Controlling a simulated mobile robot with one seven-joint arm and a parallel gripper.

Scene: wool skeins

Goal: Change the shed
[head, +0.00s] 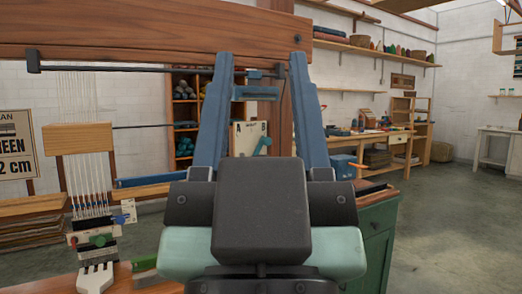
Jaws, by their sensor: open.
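A loom with a thick wooden top beam (150,32) fills the upper left of the head view. White warp threads (88,185) hang at the left, crossed by a wooden bar (85,138). A cream plate (242,141) marked A and B shows between my gripper's fingers, with a teal lever (262,145) slanting on its right side, below the B. My gripper (261,60) points away, its two blue fingers wide apart with nothing clearly held between them. The plate appears beyond the fingers. The gripper body hides the plate's lower surroundings.
A wooden post (283,135) rises behind the right finger. A green cabinet (378,240) stands at right. A white fork-like tool (95,279) lies at lower left. Yarn shelves (184,120) and a workbench (350,140) stand behind. The floor (450,225) at right is open.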

